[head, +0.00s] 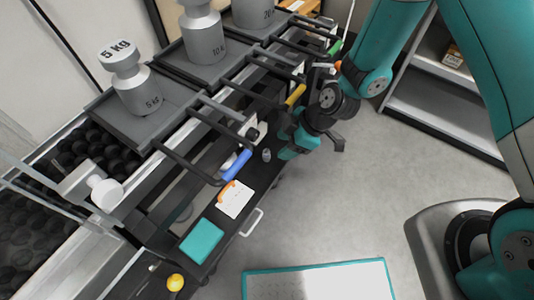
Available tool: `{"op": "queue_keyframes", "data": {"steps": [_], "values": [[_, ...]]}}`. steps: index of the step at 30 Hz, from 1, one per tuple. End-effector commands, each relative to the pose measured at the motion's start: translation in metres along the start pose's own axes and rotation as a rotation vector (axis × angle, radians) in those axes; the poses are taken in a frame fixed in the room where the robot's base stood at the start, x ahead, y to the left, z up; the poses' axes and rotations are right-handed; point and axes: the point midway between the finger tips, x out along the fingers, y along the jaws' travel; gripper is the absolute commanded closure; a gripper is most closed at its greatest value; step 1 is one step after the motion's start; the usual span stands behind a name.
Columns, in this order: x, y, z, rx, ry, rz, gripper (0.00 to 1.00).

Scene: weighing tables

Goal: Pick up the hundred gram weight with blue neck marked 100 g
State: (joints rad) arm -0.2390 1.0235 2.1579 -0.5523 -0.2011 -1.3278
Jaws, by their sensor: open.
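My gripper (311,146), teal and dark grey, hangs over the right edge of the dark bench (262,178). Its jaws are open, with one dark finger sticking out to the right. A small grey weight (267,155) stands on the bench just left of my gripper, apart from it. Its marking and neck colour are too small to read, so I cannot tell whether it is the 100 g one. No blue-necked weight marked 100 g is clearly visible. Part of the bench is hidden behind the rack bars and my gripper.
Large grey weights marked 5 kg (132,82) and 10 kg (204,36) stand on dark trays. Rack bars carry blue (236,166) and yellow (295,95) handles. A white card (235,201) and teal pad (201,241) lie on the bench. Grey floor (350,205) is clear.

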Motion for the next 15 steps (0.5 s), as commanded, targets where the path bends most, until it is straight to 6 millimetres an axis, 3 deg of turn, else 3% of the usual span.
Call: {"op": "queue_keyframes", "data": {"steps": [6, 15], "values": [[0.012, 0.000, -0.019, 0.000, 0.000, -0.001, 0.47], [0.051, -0.001, -0.019, 0.000, -0.001, -0.003, 0.47]]}}
